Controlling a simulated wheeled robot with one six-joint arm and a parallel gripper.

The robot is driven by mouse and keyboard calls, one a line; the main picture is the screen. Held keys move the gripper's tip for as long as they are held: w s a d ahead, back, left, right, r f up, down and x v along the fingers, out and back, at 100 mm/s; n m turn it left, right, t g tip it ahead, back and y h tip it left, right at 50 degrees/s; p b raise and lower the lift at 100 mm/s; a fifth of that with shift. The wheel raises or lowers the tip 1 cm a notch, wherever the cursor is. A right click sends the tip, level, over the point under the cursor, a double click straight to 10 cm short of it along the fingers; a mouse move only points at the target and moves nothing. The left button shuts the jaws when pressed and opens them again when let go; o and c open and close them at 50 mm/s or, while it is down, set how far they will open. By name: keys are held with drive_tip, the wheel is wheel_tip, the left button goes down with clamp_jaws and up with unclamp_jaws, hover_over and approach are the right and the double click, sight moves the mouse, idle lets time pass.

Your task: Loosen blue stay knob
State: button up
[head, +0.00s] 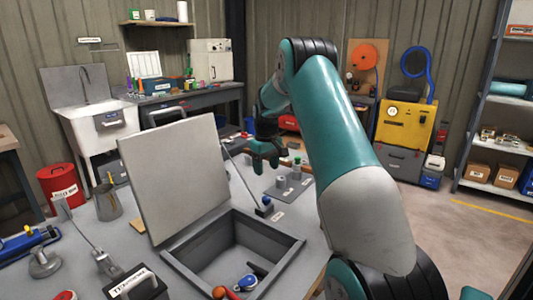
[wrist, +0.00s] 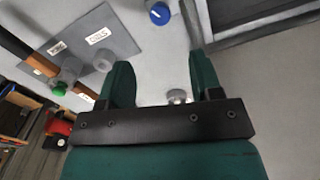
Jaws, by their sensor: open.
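The blue stay knob (head: 266,200) sits on a small dark block at the lower end of a thin stay rod (head: 241,178), beside the open bin. In the wrist view the blue knob (wrist: 160,13) is at the top edge, beyond the fingertips. My gripper (head: 266,165) is above the bench, behind the knob and apart from it. In the wrist view my gripper (wrist: 160,65) has its two green fingers spread with nothing held between them. The grey lid (head: 178,175) stands raised and tilted back over the bin (head: 290,246).
A grey plate with labelled posts (head: 290,187) lies right of the knob; it also shows in the wrist view (wrist: 125,45). A metal jug (head: 107,203) and clamps stand left of the lid. An orange ball (head: 219,292) and a blue-and-white object (head: 247,282) lie in the bin.

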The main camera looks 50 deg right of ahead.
wheel_tip(320, 180, up, 6)
drive_tip(key=shift+f, duration=0.15)
idle(0.6)
